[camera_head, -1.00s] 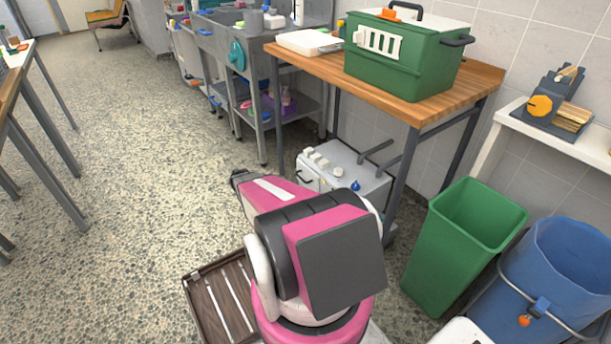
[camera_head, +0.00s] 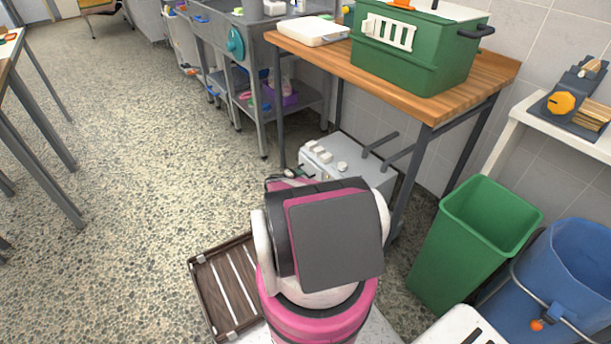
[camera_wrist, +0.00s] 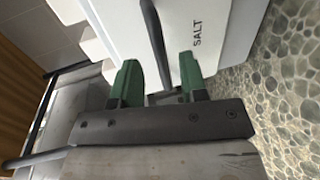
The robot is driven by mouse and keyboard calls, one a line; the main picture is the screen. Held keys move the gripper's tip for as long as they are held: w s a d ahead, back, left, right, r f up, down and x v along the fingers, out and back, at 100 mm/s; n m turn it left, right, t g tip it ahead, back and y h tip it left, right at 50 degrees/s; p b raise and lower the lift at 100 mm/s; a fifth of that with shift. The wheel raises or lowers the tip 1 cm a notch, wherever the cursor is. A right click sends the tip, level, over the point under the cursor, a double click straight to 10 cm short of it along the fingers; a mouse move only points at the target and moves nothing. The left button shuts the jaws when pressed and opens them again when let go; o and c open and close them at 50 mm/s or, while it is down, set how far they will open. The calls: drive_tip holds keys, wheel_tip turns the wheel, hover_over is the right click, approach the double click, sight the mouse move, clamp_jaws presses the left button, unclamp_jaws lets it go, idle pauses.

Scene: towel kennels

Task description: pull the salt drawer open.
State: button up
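The salt drawer (camera_wrist: 205,22) is a white front marked "SALT", seen turned sideways in the wrist view. A dark bar handle (camera_wrist: 154,35) runs across it. My gripper (camera_wrist: 158,68) is open, with its green fingers on either side of the handle and a gap to each. In the head view, the white machine (camera_head: 342,167) stands on the floor under the wooden table. My arm hides its front, the drawer and my gripper there.
The wooden table (camera_head: 455,103) with a green box (camera_head: 415,62) stands over the machine, its metal legs close by. A green bin (camera_head: 465,245) and a blue bucket (camera_head: 545,275) stand to the right. A slatted brown rack (camera_head: 215,300) lies left of my arm. Open floor is at left.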

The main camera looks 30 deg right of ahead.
drive_tip(key=shift+x, duration=2.15)
clamp_jaws()
